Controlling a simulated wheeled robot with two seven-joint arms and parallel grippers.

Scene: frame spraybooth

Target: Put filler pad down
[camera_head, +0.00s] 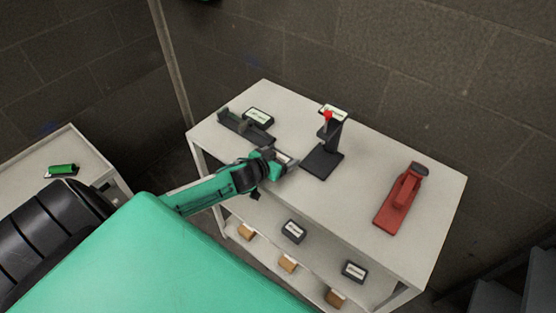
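My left arm reaches in from the left, and its gripper (286,163) is over the front edge of the white table (350,205), left of the black stand. A small pale patch shows at the fingers, but I cannot tell whether it is a held thing or part of the gripper. The fingers are too small to tell open from shut. I cannot clearly pick out a filler pad. My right gripper is not in view.
On the table are a black stand (322,162) with a red top piece, a dark holder (246,130), a labelled dark box (258,116) and a red tool (399,200). A lower shelf holds labelled boxes (293,231) and brown blocks (287,263). A green item (62,170) lies on the left table.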

